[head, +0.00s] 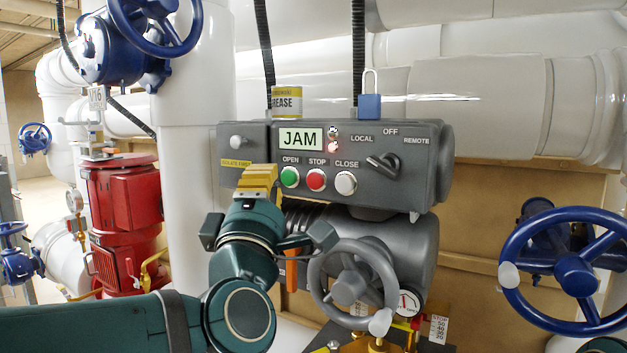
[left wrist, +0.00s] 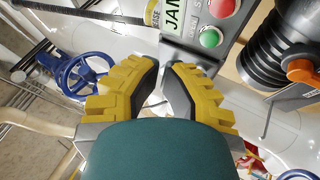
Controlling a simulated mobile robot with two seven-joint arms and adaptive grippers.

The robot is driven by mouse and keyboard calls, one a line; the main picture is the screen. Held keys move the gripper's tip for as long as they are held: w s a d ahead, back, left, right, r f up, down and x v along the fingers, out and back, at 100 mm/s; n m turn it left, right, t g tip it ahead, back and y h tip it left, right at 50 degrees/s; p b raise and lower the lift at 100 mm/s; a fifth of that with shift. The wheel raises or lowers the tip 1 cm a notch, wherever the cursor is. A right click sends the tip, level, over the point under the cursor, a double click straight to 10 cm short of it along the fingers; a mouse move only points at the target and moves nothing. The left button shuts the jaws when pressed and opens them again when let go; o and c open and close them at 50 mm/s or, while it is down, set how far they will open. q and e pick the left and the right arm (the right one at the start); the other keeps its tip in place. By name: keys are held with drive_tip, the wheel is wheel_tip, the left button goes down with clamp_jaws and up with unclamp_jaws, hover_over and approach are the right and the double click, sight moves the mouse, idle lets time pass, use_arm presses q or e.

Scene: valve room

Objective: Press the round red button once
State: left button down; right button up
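The round red button (head: 316,179) sits on the front of the grey control box (head: 432,180), under the label STOP. It also shows at the top of the left wrist view (left wrist: 223,8). My left gripper (head: 258,178), with yellow fingers, is in front of the box's lower left part, left of the red and green buttons. In the left wrist view its fingertips (left wrist: 164,66) are apart with a narrow gap, and nothing is seen held. It is apart from the red button. My right gripper is not in view.
A green button (head: 289,177) and a white button (head: 346,183) flank the red one. A selector lever (head: 382,165) is to their right, a JAM display (head: 300,139) above. A grey handwheel (head: 352,284) stands below the box; a blue handwheel (head: 576,274) is at right.

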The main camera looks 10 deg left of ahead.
sight(315, 181)
use_arm(q)
drive_tip(key=shift+w+d+p, duration=0.2)
drive_tip(key=shift+w+d, duration=0.3)
drive_tip(key=shift+w, duration=0.75)
drive_tip(key=shift+w+d+p, duration=0.25)
drive_tip(key=shift+w+d, duration=0.3)
drive_tip(key=shift+w, duration=0.75)
drive_tip(key=shift+w+d+p, duration=0.2)
drive_tip(key=shift+w+d, duration=0.3)
drive_tip(key=shift+w, duration=0.75)
drive_tip(key=shift+w+d+f+b, duration=0.15)
drive_tip(key=shift+w+b, duration=0.2)
drive_tip(key=shift+b, duration=0.15)
